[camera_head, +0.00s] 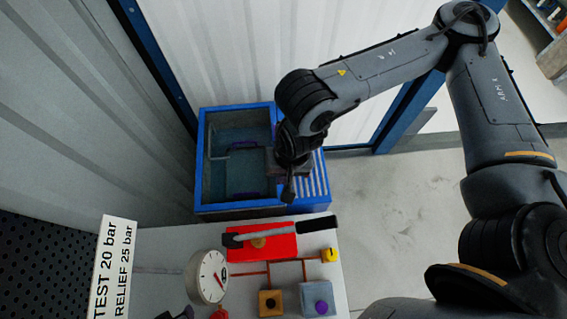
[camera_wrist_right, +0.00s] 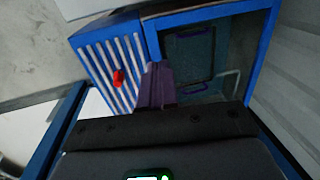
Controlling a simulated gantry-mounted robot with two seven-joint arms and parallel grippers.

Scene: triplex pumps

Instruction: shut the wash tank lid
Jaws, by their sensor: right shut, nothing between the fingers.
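The wash tank (camera_head: 200,165) is a blue-rimmed box against the wall in the head view; it also shows in the right wrist view (camera_wrist_right: 215,14). Its left part is uncovered, and a basket with purple handles (camera_head: 246,172) shows inside. A blue panel with white slats (camera_head: 316,180) covers its right part; I cannot tell whether this is the lid. In the wrist view a small red piece (camera_wrist_right: 118,78) shows over the slats (camera_wrist_right: 104,60). My right gripper (camera_head: 288,194) is shut and empty above the edge between opening and slats; its fingers show in the wrist view (camera_wrist_right: 157,84). My left gripper is not in view.
In front of the tank stands a bench with a red block (camera_head: 255,250), a black-handled lever (camera_head: 318,225), a round gauge (camera_head: 208,277) and a sign (camera_head: 112,270). The corrugated wall (camera_head: 200,60) is close behind. Open floor (camera_head: 405,200) lies to the right.

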